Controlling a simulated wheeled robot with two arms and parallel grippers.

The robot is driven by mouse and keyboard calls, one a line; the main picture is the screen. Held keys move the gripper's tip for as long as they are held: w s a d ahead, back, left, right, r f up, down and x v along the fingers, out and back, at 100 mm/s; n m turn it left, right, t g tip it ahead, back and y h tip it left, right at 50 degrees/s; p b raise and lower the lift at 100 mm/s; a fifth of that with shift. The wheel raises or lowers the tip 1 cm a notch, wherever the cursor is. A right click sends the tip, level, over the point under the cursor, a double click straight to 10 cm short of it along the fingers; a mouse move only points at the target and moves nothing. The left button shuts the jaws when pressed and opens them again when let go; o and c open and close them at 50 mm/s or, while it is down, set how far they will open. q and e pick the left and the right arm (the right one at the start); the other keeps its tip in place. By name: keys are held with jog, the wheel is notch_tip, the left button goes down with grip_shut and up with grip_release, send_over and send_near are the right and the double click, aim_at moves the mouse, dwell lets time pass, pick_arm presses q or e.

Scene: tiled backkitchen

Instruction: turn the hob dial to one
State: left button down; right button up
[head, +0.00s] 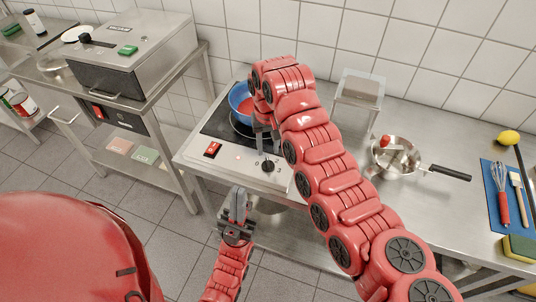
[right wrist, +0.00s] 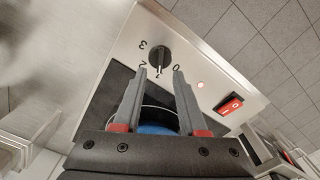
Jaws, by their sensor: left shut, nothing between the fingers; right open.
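The hob dial (head: 268,166) is a small black knob on the steel front panel of the hob (head: 190,150). In the right wrist view the dial (right wrist: 159,56) has the marks 0, 1, 2 and 3 around it. One end of the knob lies near the 1; its exact setting is hard to read. My right gripper (right wrist: 160,72) is open and empty, with its fingertips toward the dial, apparently short of it. In the head view my right gripper (head: 267,143) is partly hidden by its arm. My left gripper (head: 238,194) is shut and empty, below the hob's front edge.
A blue pot (head: 239,100) stands on the black cooktop behind my right gripper. A red switch (head: 212,149) and a small reddish light (right wrist: 200,85) sit on the panel. A steel pan (head: 398,160) stands on the counter to the right.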

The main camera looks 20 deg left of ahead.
aim_at(268, 162)
notch_tip(268, 162, up, 12)
jog(key=b, duration=0.1)
jog(key=shift+s+f, duration=0.1)
dwell(0.7)
